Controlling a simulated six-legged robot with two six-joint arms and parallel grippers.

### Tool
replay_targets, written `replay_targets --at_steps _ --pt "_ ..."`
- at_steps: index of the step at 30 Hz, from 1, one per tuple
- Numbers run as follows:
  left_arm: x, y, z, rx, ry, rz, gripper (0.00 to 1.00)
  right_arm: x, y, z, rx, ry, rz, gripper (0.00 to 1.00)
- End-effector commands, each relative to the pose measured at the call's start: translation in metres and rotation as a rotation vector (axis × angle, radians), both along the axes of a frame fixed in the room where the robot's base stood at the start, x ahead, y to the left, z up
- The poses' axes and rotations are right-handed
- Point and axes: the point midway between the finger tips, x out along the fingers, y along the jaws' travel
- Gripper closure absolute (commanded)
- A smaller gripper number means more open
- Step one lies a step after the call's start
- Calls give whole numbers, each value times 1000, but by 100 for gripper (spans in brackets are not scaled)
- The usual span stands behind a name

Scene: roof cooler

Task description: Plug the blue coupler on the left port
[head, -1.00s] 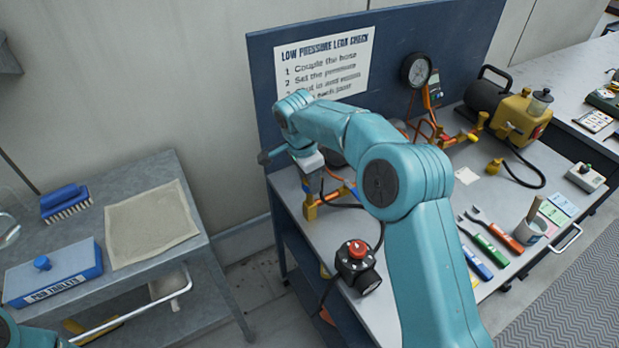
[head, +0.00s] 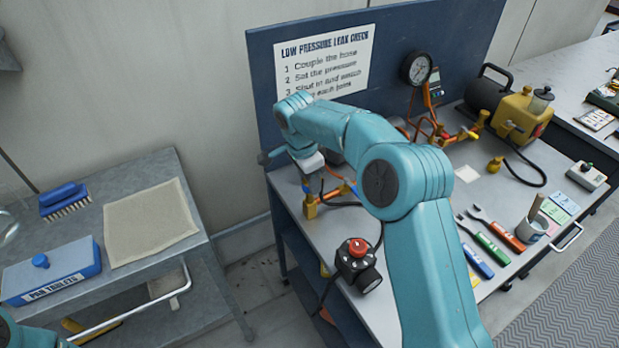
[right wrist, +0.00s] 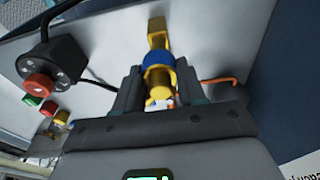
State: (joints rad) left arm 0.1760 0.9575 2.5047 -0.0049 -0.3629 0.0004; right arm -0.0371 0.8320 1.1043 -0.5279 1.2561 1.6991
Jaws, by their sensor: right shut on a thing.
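My right gripper (right wrist: 158,92) is shut on the blue coupler (right wrist: 158,60), a brass fitting with a blue band, in the right wrist view. Past the coupler, in line with it, is a brass block (right wrist: 157,32). The two appear to meet, but I cannot tell whether the coupler is seated. In the head view my right gripper (head: 311,176) is partly hidden by my own arm, and it is just above the brass block (head: 310,209) at the left end of the bench. My left gripper is out of view.
A black box with a red knob (head: 355,262) stands at the bench's front left. A gauge (head: 416,69) and orange hoses are on the blue panel (head: 468,40). A yellow pump (head: 522,117), brushes and a cup (head: 531,229) are to the right. A grey side table (head: 155,170) is at left.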

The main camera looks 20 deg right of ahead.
Motion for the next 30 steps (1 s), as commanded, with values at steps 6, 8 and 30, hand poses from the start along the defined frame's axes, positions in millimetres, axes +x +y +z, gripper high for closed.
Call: replay_targets --at_steps 6,8,30 --pt "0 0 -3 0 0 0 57 0 0 -4 0 0 0 94" --pt "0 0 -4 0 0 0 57 0 0 -5 0 0 0 94" --pt "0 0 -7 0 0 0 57 0 0 -10 0 1 0 31"
